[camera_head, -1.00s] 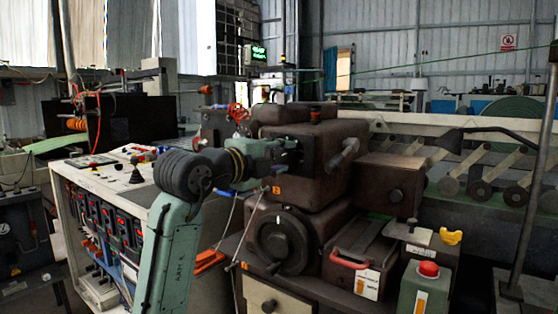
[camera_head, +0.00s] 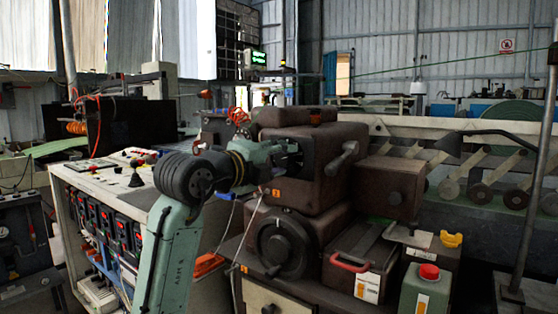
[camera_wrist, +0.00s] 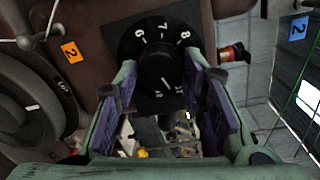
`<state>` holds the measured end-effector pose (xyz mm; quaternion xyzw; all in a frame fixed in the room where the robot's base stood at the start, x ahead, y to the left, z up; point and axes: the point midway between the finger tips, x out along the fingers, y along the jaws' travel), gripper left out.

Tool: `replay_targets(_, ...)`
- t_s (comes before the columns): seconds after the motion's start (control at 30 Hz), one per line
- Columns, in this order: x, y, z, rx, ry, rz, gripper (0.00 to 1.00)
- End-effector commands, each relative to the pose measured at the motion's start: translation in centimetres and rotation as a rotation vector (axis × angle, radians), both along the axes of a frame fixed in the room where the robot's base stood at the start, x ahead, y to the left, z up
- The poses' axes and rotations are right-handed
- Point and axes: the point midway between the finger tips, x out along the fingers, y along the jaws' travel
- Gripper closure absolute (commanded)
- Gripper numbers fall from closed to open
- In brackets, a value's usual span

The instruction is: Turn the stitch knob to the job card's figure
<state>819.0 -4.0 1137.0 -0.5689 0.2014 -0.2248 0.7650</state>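The stitch knob (camera_wrist: 155,68) is a round black knob on a black dial plate (camera_wrist: 180,28) with white figures, in the upper middle of the wrist view. I can read 6, 7 and 8 along its top; a short white line shows on the knob's lower right. My gripper (camera_wrist: 161,82) is open, its purple-padded fingers to the left and right of the knob's lower part; contact is not clear. I cannot identify the job card.
The brown machine (camera_head: 325,165) carries a dark handwheel (camera_head: 284,243) below my gripper. A black handwheel (camera_wrist: 30,105) and an orange tag (camera_wrist: 71,51) lie left of the dial. A red-capped part (camera_wrist: 234,53) sticks out on the right. A control cabinet (camera_head: 100,175) stands left of my arm.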

Motion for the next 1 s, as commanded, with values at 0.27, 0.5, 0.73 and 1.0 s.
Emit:
replay_targets(0.27, 0.0, 0.0, 0.0, -0.001, 0.000, 0.000, 0.46)
replay_targets(0.5, -0.1, 0.0, 0.0, -0.001, 0.000, 0.000, 0.46)
replay_targets(0.73, -2.2, 1.6, 0.2, -0.001, -0.003, 0.002, 0.46)
replay_targets(1.0, -6.9, 5.0, 0.5, -0.001, -0.002, 0.003, 0.46)
